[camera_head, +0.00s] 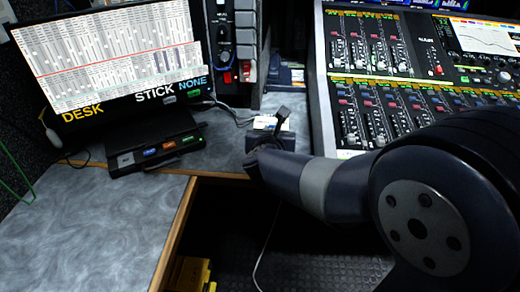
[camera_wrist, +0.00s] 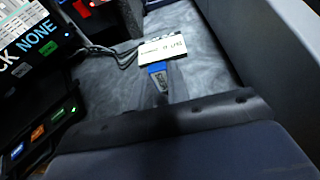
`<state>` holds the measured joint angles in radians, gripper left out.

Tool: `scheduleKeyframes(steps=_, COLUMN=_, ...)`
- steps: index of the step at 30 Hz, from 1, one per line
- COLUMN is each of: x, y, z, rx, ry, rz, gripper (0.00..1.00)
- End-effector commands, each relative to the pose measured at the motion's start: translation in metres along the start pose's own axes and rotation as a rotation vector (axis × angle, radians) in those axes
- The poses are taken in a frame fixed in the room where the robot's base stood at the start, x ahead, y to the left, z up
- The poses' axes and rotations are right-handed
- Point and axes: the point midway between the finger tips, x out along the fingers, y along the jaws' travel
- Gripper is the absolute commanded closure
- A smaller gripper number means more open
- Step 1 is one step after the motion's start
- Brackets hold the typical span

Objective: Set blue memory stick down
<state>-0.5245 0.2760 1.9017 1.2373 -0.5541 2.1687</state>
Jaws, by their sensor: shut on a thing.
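The blue memory stick (camera_wrist: 157,69) shows in the wrist view between my gripper's fingers (camera_wrist: 161,84), its blue end pointing away from me. My gripper is shut on it, over the grey desk. In the head view my gripper (camera_head: 268,133) is over the back strip of the desk, and I cannot make out the stick there. I cannot tell whether the stick touches the card or the desk.
A screen (camera_head: 120,55) reading "DESK" and "STICK NONE" stands at the left. In front is a black unit (camera_head: 155,147) with coloured labels. A mixing console (camera_head: 400,95) is at the right. The grey desk (camera_head: 90,225) is clear at the front left. Cables lie behind.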

Motion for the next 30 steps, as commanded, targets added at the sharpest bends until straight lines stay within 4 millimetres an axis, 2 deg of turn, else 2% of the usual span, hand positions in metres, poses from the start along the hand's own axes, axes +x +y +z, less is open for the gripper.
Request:
scheduleKeyframes(steps=1, x=0.004, y=0.0, z=-0.011, rx=-0.002, ry=0.001, rz=0.0, gripper=1.0)
scheduleKeyframes(steps=5, x=0.007, y=0.0, z=-0.02, rx=-0.002, ry=0.0, rz=-0.001, gripper=1.0)
scheduleKeyframes(steps=13, x=0.021, y=0.0, z=-0.059, rx=-0.002, ry=0.001, rz=-0.001, gripper=1.0)
scheduleKeyframes(steps=27, x=0.024, y=0.0, z=-0.064, rx=0.001, ry=-0.001, rz=0.0, gripper=1.0)
scheduleKeyframes(steps=28, x=0.024, y=0.0, z=-0.064, rx=0.001, ry=-0.001, rz=0.0, gripper=0.82)
scheduleKeyframes(steps=30, x=0.023, y=0.0, z=-0.063, rx=0.001, ry=-0.001, rz=0.0, gripper=0.77)
